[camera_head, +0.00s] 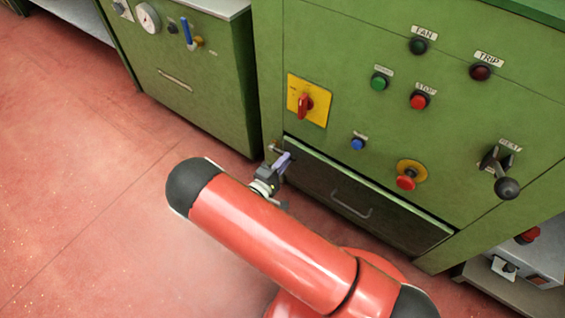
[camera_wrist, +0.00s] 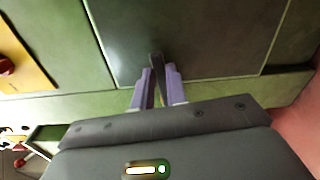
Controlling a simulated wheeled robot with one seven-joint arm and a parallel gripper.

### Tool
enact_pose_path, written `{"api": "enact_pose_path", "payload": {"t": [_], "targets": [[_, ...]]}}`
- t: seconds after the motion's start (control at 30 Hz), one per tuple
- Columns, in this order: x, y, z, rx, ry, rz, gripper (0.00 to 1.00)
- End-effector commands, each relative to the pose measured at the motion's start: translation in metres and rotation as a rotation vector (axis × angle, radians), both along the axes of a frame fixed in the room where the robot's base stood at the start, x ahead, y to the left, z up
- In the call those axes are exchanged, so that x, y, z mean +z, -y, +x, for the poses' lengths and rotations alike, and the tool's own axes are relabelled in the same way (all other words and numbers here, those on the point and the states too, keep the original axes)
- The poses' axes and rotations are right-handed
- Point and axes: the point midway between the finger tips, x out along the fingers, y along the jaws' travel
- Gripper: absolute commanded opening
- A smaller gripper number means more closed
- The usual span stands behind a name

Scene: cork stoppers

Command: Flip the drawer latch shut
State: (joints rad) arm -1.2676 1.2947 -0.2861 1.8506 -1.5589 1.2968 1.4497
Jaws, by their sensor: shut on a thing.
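The dark drawer (camera_head: 318,182) with its bar handle (camera_head: 351,206) is low in the green cabinet in the head view. My gripper (camera_head: 284,160) is at the drawer's upper left corner, its pale purple fingers pointing at the cabinet. A small brass-coloured part of the latch (camera_head: 274,149) shows just beside the fingers. In the wrist view, my gripper (camera_wrist: 158,82) is shut on the dark, narrow latch lever (camera_wrist: 156,62), which stands up between the two fingers. The drawer front (camera_wrist: 205,35) lies behind it. The latch's pivot is hidden, and its exact angle is hard to tell.
Above the drawer are a red rotary switch on a yellow plate (camera_head: 308,100), a blue button (camera_head: 358,144), a red emergency knob (camera_head: 406,181) and a black-knobbed lever (camera_head: 500,172). Another green cabinet (camera_head: 190,70) stands left. The red floor is open at left.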

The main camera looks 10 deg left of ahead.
Motion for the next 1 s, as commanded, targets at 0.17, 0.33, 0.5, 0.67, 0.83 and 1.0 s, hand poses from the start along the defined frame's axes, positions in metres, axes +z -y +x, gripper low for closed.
{"api": "enact_pose_path", "payload": {"t": [0.17, 0.33, 0.5, 0.67, 0.83, 1.0], "targets": [[-0.0082, 0.0005, -0.0009, 0.0, 0.027, 0.07, 0.0], [-0.0098, 0.0007, -0.0009, 0.0, 0.04, 0.105, 0.0], [-0.01, 0.0007, -0.0009, 0.0, 0.046, 0.118, 0.0], [-0.0101, 0.0007, -0.0009, 0.0, 0.045, 0.12, 0.0], [-0.0106, 0.0006, -0.001, 0.0, 0.044, 0.12, 0.17], [-0.0101, 0.0006, -0.0008, 0.0, 0.045, 0.119, 0.36]]}}
